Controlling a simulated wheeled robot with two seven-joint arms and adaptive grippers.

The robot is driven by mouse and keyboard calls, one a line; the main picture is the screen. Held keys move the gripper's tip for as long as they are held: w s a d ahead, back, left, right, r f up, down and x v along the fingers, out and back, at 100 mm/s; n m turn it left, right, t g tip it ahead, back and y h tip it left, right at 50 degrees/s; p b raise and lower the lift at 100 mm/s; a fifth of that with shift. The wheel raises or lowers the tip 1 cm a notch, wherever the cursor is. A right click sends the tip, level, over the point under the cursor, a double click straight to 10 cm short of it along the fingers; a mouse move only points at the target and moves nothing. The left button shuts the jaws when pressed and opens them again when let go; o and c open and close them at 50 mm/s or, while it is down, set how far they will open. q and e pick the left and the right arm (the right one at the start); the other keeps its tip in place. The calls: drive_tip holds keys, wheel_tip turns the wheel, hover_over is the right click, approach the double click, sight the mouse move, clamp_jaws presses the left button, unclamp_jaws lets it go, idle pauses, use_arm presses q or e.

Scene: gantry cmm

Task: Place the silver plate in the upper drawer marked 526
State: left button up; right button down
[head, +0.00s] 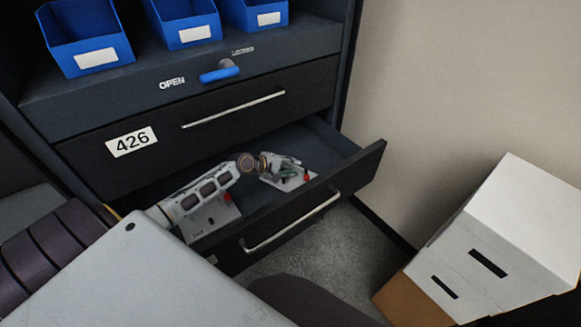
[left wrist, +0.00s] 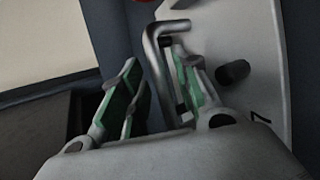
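A silver-grey plate (head: 296,183) with a red knob lies in the open lower drawer (head: 361,164). In the left wrist view, a pale plate (left wrist: 249,55) bears a bent metal handle (left wrist: 154,52) and a black knob. My left gripper (head: 287,167) reaches into the drawer over the plate. Its green-padded fingers (left wrist: 158,92) are apart, with the handle between them, nearer the right finger. Contact with the handle is unclear. The shut upper drawer (head: 240,119) is marked 426; I see no 526 mark. My right gripper is not in view.
A second plate (head: 207,224) with a red knob sits in the open drawer, partly under my left arm. Blue bins (head: 85,38) stand on the cabinet above a blue latch handle (head: 220,74). White boxes (head: 500,240) stand at the right.

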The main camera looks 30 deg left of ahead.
use_arm(q)
drive_tip(key=shift+s, duration=0.1)
idle(0.3)
drive_tip(key=v, duration=1.1)
drive_tip(key=shift+s+a+r, duration=0.2)
drive_tip(key=shift+r, duration=0.05)
idle(0.6)
idle(0.6)
